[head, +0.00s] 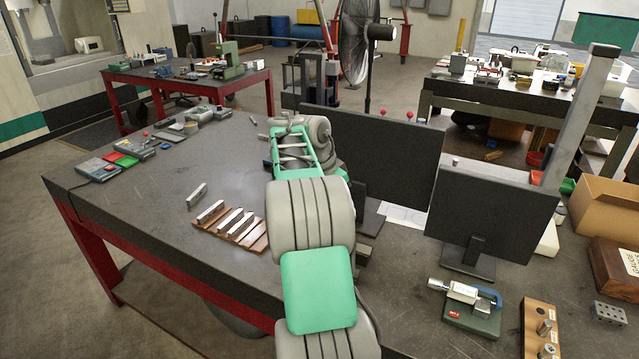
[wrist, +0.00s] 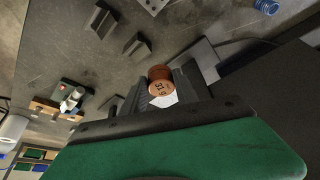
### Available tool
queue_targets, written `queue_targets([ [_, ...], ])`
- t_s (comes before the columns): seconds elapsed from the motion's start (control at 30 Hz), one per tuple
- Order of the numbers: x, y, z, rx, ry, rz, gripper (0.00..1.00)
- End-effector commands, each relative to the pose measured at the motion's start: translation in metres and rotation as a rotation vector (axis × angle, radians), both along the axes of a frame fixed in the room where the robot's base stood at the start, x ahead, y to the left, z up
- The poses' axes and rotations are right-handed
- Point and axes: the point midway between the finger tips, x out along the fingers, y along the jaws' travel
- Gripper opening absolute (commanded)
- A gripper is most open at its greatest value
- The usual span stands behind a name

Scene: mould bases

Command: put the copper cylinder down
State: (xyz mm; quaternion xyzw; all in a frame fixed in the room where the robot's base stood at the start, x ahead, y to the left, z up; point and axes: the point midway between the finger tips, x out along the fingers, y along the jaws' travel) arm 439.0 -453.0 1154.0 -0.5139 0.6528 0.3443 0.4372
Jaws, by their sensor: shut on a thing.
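The copper cylinder (wrist: 159,88) shows in the wrist view, its round end facing the camera with dark markings on it. My gripper (wrist: 161,80) is shut on it, with a dark finger on either side. The cylinder is over or on the grey worktop; I cannot tell whether its far end touches the surface. In the head view my arm hides both the gripper and the cylinder.
The dark worktop (head: 160,210) carries a wooden rack with metal bars (head: 232,226) left of my arm. Two dark monitors (head: 395,155) (head: 490,215) stand on the right. In the wrist view, steel blocks (wrist: 102,18) (wrist: 137,46) lie near the cylinder, with bare worktop around them.

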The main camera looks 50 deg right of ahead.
Motion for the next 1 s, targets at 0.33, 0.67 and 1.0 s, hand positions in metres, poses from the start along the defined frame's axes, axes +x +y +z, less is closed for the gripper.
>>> queue_targets([
  [0.33,-0.070,-0.073,-0.028,-0.002,-0.002,-0.454,0.00],
  [0.67,-0.113,-0.029,-0.009,-0.001,-0.009,-0.359,0.00],
  [1.0,-0.215,0.080,-0.014,-0.001,-0.006,-0.159,0.00],
])
